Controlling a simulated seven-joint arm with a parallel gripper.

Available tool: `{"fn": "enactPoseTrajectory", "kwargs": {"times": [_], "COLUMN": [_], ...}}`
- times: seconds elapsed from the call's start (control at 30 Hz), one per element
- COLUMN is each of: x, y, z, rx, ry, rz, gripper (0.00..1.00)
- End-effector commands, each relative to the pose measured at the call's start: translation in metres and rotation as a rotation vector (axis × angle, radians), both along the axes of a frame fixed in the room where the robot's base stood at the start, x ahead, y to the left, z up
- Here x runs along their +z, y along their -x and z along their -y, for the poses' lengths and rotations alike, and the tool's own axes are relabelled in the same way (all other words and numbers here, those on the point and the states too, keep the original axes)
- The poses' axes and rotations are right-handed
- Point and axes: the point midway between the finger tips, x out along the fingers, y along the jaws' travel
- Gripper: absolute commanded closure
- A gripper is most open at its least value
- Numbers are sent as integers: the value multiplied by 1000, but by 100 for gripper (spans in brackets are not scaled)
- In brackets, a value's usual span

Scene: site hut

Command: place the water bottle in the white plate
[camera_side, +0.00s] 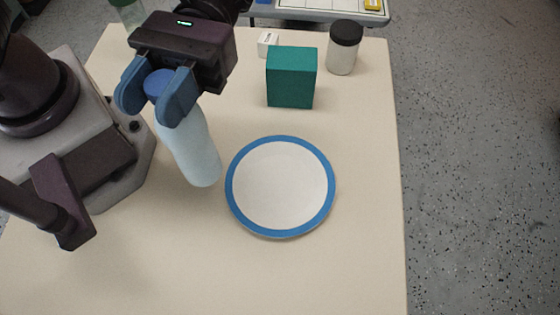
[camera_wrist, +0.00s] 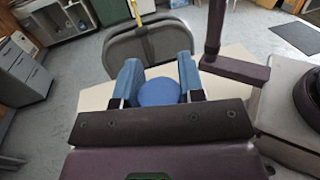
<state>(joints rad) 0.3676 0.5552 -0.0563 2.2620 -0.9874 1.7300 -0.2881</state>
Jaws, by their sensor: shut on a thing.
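A pale blue water bottle (camera_side: 190,150) with a blue cap hangs slightly tilted in my gripper (camera_side: 160,92). My gripper is shut on the bottle at its cap end. In the wrist view the round blue cap (camera_wrist: 158,92) sits between the two blue fingers, and the bottle's body is hidden below it. The white plate (camera_side: 280,185) with a blue rim lies flat on the table, just right of the bottle in the side view. The bottle's lower end appears left of the plate's rim. I cannot tell exactly how high it is above the table.
A teal box (camera_side: 291,78) stands behind the plate. A jar with a dark lid (camera_side: 344,48) and a small white box (camera_side: 268,44) stand near the table's back edge. A green-topped clear container (camera_side: 128,12) is at the back left. The table (camera_side: 350,260) is clear in front and right of the plate.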

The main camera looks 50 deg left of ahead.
Motion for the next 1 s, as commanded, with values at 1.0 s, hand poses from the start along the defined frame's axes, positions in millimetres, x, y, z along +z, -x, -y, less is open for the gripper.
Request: {"fn": "enactPoseTrajectory", "kwargs": {"times": [1.0], "x": [66], "y": [-108], "z": [72], "rx": [870], "ry": [3], "rz": [2], "gripper": [100]}}
